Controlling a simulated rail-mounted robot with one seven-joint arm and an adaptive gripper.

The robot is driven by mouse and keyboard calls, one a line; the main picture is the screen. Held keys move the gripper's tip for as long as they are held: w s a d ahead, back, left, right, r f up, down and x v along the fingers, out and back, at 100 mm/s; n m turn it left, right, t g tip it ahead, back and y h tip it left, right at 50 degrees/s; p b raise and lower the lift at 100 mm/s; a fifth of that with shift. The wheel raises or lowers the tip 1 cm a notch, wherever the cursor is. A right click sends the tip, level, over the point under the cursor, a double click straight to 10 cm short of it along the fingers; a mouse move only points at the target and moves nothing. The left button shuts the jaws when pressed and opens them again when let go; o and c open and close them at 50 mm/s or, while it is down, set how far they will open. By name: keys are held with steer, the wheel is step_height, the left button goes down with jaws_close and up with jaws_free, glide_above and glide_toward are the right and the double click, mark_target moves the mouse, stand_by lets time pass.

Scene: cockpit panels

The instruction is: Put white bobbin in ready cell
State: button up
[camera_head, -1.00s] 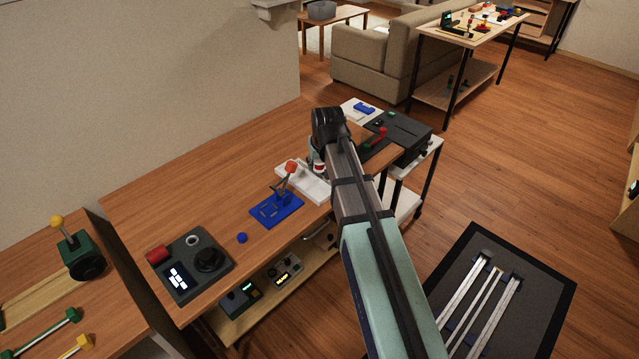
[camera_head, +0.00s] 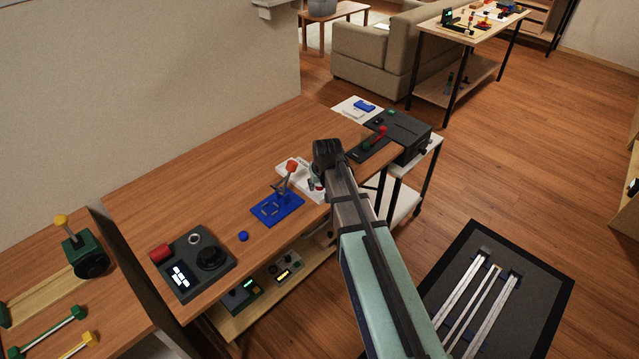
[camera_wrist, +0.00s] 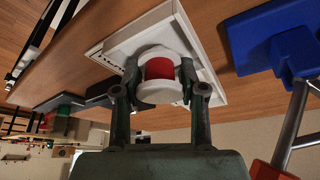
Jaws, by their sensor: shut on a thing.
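A white bobbin (camera_wrist: 158,92) with a red middle band is between the two fingers of my gripper (camera_wrist: 160,90) in the wrist view. The gripper is shut on it. A white tray (camera_wrist: 120,45) with raised rims lies on the wooden table beyond the bobbin, and the bobbin overlaps it in the picture. I cannot tell whether the two touch. In the head view my gripper (camera_head: 317,184) is low over the white tray (camera_head: 288,166), and my arm hides much of the tray. No cell marking is readable.
A blue base (camera_head: 277,209) with a red-tipped lever stands close left of the tray. A small blue piece (camera_head: 243,236) and a dark console (camera_head: 194,266) are farther left. A dark box (camera_head: 402,135) stands to the right. The back of the table is clear.

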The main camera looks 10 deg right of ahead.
steer(key=shift+s+f+b, duration=0.3)
steer(key=shift+f+b, duration=0.15)
steer(key=shift+f, duration=0.2)
steer(key=o, duration=1)
steer(key=shift+o, duration=0.8)
steer(key=shift+w+f, duration=0.25)
steer(key=shift+r, duration=0.15)
steer(key=shift+r, duration=0.2)
steer(key=shift+r+p, duration=0.5)
steer(key=shift+r, duration=0.1)
steer(key=b+v, duration=0.2)
steer(key=v, duration=1)
steer(key=shift+w, duration=0.1)
